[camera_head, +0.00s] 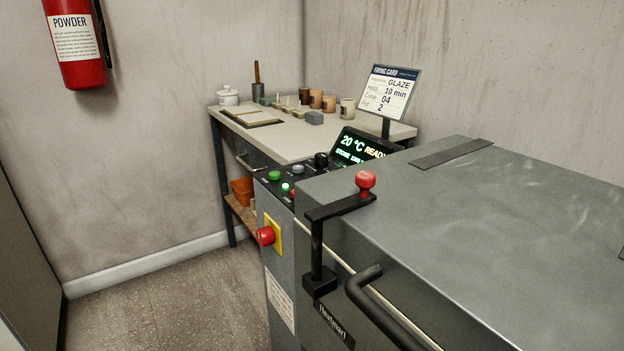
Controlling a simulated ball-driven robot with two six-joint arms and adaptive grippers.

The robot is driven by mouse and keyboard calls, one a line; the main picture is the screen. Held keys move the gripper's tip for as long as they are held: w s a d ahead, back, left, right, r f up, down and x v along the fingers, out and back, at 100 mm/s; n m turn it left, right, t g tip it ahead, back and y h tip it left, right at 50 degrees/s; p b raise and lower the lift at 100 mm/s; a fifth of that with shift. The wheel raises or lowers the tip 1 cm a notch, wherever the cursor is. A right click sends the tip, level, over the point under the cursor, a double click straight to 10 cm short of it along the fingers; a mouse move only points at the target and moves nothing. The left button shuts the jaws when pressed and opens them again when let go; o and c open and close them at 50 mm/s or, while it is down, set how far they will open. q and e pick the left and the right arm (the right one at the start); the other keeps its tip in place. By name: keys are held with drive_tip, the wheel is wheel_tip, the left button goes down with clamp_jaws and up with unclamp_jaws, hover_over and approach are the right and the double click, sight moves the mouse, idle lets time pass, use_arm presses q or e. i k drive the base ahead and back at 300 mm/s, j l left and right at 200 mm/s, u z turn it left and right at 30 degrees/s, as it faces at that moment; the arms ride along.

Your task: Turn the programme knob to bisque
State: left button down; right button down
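The kiln's sloping control panel (268,183) is in the middle of the view, left of the big grey lid. A black knob (321,159) stands at its far end, beside the display; I cannot tell which setting it points to. The display (362,147) reads 20 °C and READY, with a smaller line below that is too small to read surely. The panel also has a green button (274,175), a pale button (298,170) and a lit green lamp (285,186). Neither of my grippers is in view.
The grey kiln lid (480,230) fills the right, with a red-knobbed latch (365,181) and black handle (375,300). A red stop button (266,236) juts from the front. A firing card (388,92) reads GLAZE. Behind is a pottery table (280,147). The floor at left is clear.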

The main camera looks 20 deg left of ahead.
sight(321, 159)
drive_tip(key=u, duration=0.6)
drive_tip(key=j+z, duration=0.15)
drive_tip(key=j, duration=0.2)
drive_tip(key=k+j+z, duration=0.15)
drive_tip(key=j, duration=0.15)
drive_tip(key=i+j+z, duration=0.1)
drive_tip(key=i+j, duration=0.45)
drive_tip(key=j, duration=0.2)
drive_tip(key=i+j+z, duration=0.15)
drive_tip(key=j, duration=0.25)
drive_tip(key=i+j+z, duration=0.1)
drive_tip(key=i+j, duration=0.25)
drive_tip(key=j, duration=0.1)
